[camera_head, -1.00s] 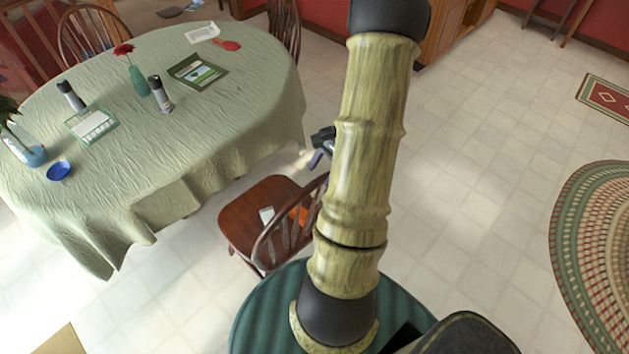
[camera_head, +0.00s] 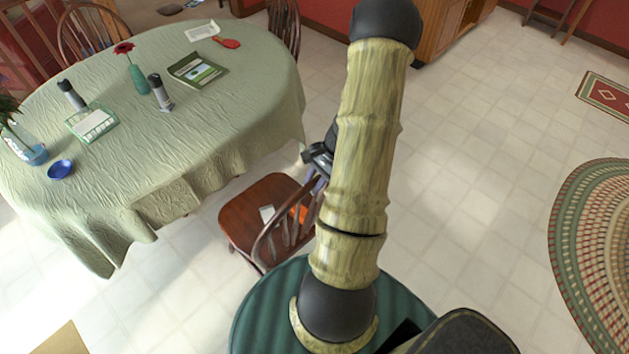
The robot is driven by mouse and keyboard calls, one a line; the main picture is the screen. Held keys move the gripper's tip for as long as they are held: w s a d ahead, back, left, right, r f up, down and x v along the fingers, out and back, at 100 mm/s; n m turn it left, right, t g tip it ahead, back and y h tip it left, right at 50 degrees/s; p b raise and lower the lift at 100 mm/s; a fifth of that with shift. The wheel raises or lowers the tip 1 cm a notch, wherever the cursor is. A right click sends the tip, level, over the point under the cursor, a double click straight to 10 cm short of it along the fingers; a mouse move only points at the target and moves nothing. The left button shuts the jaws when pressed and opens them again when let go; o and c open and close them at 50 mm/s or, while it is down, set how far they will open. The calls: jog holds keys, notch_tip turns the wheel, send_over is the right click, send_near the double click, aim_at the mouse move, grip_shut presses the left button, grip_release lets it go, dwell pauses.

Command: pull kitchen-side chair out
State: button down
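A brown wooden chair (camera_head: 252,208) with a spindle back stands at the near right side of the table, close to my base. A small white item and an orange item lie on its seat. My arm covers the right part of its back. My gripper (camera_head: 318,172) is mostly hidden behind my arm; a dark part shows above the top of the chair's back. I cannot tell whether its fingers touch the chair or are open. Two more wooden chairs stand at the table's far side, one at the left (camera_head: 88,32) and one at the right (camera_head: 284,25).
The table (camera_head: 215,130) has a green cloth and carries a flower vase, a blue bowl (camera_head: 60,169), cards and dark bottles. A round braided rug (camera_head: 600,260) lies at the right. The tiled floor between the rug and my arm is clear.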

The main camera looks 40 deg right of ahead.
jog(key=w, duration=0.6)
jog(key=shift+r, duration=0.1)
jog(key=c, duration=1.2)
grip_release()
jog(key=shift+s, duration=0.2)
jog(key=shift+c, duration=0.2)
jog(key=shift+w, duration=0.1)
jog(key=b+v, duration=0.2)
jog(key=v, duration=1.5)
jog(key=shift+r+b, duration=0.2)
jog(key=shift+b, duration=0.1)
